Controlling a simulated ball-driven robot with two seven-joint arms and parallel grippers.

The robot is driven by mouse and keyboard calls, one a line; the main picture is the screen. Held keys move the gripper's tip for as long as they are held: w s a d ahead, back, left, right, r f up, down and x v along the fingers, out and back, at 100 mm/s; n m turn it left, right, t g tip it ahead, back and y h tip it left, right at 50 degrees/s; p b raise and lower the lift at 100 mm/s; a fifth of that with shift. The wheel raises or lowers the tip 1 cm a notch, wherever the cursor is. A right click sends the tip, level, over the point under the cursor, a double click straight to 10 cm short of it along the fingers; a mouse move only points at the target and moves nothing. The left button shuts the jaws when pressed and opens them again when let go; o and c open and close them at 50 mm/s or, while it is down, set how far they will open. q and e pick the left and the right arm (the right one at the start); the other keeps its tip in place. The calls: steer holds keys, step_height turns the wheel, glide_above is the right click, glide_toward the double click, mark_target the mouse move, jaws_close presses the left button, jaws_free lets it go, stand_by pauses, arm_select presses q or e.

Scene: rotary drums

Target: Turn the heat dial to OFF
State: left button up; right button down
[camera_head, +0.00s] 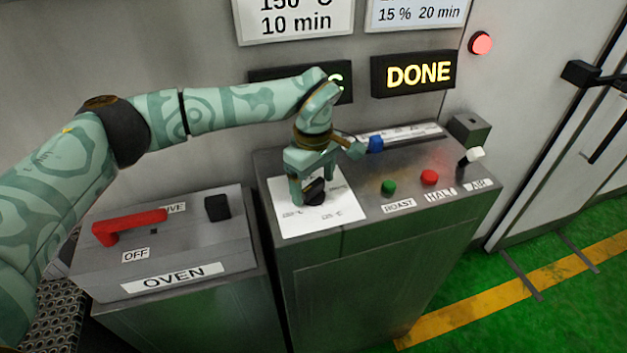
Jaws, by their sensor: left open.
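The heat dial (314,193) is a small black knob on a white printed plate (343,208) on top of the grey control cabinet. My left gripper (314,188) is over the dial, pointing down, with its open fingers around or right beside it. I cannot tell whether the fingers touch the knob. The gripper hides the back part of the plate and part of the knob, so the dial's setting and any OFF mark cannot be read. My right gripper is out of view.
Right of the plate are a green button (388,187), a red button (429,177) and a white-tipped lever (474,154). A blue slider knob (375,144) is behind. The oven box (190,250) with a red handle (130,224) stands left. A display reads DONE (418,74).

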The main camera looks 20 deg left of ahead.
arm_select(q)
steer(key=c, duration=1)
steer(key=shift+r, duration=0.1)
